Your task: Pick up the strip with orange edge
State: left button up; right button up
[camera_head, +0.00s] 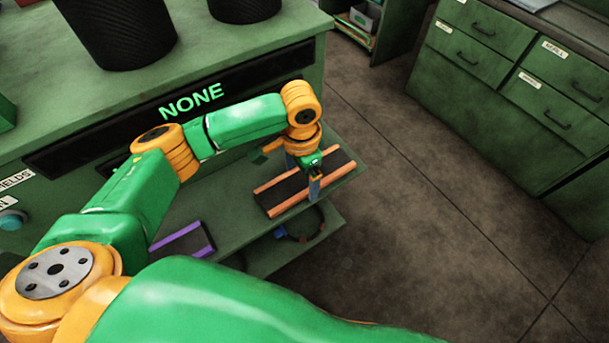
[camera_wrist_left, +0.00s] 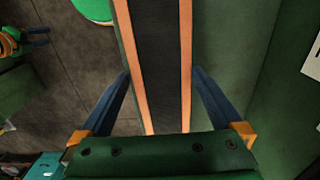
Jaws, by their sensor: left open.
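The strip with orange edges (camera_head: 287,191) is dark in the middle and lies on a green shelf under the counter. My left gripper (camera_head: 313,182) is over it, pointing down. In the left wrist view the strip (camera_wrist_left: 157,60) runs lengthwise between my open left fingers (camera_wrist_left: 160,80). There is a gap between each finger and the strip's edges, and nothing is held. Whether the fingertips reach down to the strip's level I cannot tell. An orange, green and dark blue part at the far left of the wrist view looks like my right gripper (camera_wrist_left: 36,37), too small to read.
A purple-edged strip (camera_head: 185,243) lies on the same shelf, further left. A black cable with a blue end (camera_head: 281,232) lies on the lower level. Dark bins (camera_head: 120,30) stand on the counter (camera_head: 215,50). Open floor (camera_head: 430,230) lies to the right, before green drawers (camera_head: 490,60).

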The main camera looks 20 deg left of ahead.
pick_arm(q)
jog(key=shift+w+f, duration=0.3)
jog(key=shift+w, duration=0.35)
jog(key=shift+c, duration=0.2)
jog(key=shift+w, duration=0.15)
jog(key=c, duration=0.4)
jog(key=shift+s+r, duration=0.15)
jog(key=shift+s, duration=0.15)
jog(key=c, duration=0.7)
jog(key=shift+w, duration=0.1)
